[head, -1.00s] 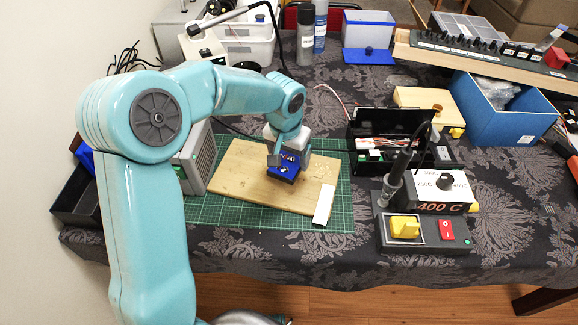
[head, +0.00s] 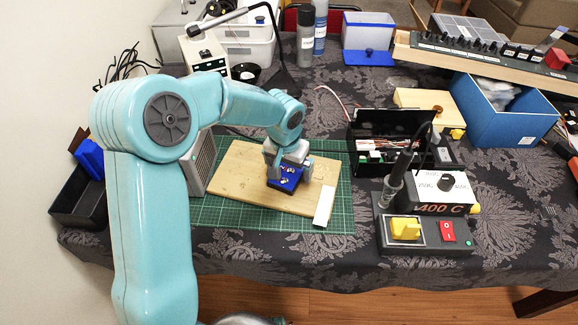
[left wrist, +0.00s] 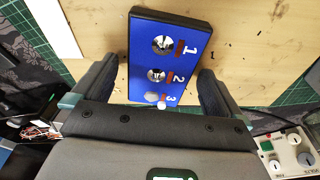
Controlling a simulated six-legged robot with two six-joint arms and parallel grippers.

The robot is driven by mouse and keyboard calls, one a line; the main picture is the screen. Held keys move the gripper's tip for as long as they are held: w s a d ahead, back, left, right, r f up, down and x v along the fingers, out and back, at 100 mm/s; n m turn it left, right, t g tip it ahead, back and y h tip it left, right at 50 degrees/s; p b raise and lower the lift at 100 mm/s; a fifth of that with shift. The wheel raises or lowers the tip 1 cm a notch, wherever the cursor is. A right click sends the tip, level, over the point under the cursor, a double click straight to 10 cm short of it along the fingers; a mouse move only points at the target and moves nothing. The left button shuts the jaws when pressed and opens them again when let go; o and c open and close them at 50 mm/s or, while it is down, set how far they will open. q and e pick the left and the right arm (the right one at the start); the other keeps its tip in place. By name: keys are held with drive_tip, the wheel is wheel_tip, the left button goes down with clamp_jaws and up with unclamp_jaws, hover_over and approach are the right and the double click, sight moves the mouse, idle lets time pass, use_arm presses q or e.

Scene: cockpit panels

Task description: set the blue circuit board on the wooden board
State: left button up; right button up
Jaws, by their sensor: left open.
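The blue circuit board (head: 286,178), a flat block with several round metal parts and the numbers 1, 2 and 3, lies on the wooden board (head: 236,172). In the left wrist view the circuit board (left wrist: 168,60) is between the fingers, with wood (left wrist: 250,40) on both sides of it. My left gripper (head: 285,168) is over the circuit board, and its open fingers (left wrist: 152,88) stand apart from the block's sides. The gripper body hides the near end of the block. My right gripper is not in view.
The wooden board lies on a green cutting mat (head: 240,216). A white strip (head: 324,206) lies at its right front corner. A soldering station (head: 430,215) and an open black box (head: 388,140) stand to the right. A grey vented unit (head: 197,162) stands to the left.

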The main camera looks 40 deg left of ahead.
sight(286, 176)
use_arm(q)
wheel_tip(286, 176, up, 12)
drive_tip(key=s, duration=0.1)
drive_tip(key=shift+s+d+p, duration=0.15)
drive_tip(key=shift+s+p, duration=0.25)
drive_tip(key=shift+p, duration=0.05)
